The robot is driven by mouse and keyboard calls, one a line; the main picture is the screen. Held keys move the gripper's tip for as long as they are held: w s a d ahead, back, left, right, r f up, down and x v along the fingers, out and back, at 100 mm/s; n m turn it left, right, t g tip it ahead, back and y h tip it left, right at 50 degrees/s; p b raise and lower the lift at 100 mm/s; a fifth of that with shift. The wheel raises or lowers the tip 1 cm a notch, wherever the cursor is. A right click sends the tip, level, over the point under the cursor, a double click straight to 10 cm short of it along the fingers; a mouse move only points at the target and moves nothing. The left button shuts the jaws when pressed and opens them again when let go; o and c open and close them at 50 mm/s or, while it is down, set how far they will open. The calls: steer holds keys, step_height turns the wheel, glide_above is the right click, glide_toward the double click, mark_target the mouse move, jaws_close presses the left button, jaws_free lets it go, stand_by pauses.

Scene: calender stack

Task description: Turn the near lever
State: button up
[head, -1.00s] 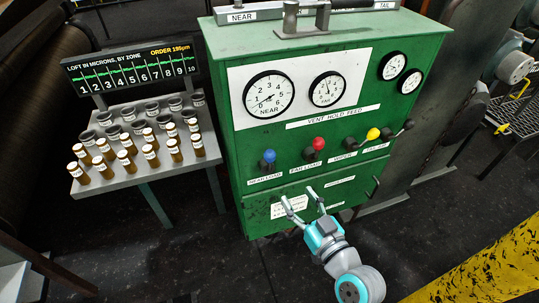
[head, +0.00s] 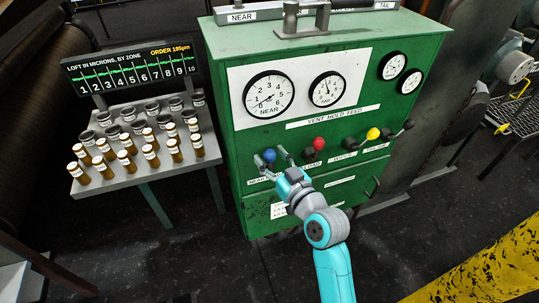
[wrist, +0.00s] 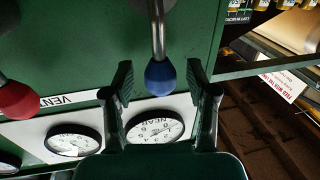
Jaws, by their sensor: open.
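The near lever has a blue knob (head: 269,155) and sits at the left end of the lever row on the green cabinet (head: 235,150). In the wrist view its blue knob (wrist: 160,72) hangs on a metal rod between the two fingers, with gaps on both sides. My gripper (head: 270,157) is open around the knob; it also shows in the wrist view (wrist: 160,80). The label under the lever is partly hidden by my gripper. The NEAR gauge (head: 269,93) is above the lever.
To the right are the red-knobbed lever (head: 319,143), the yellow-knobbed lever (head: 373,133) and a black-knobbed lever (head: 408,125). A rack of labelled vials (head: 145,140) stands left of the cabinet. A yellow beam (head: 480,265) is at the lower right.

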steer(key=shift+w+a, duration=0.3)
steer(key=shift+w, duration=0.2)
jaws_close()
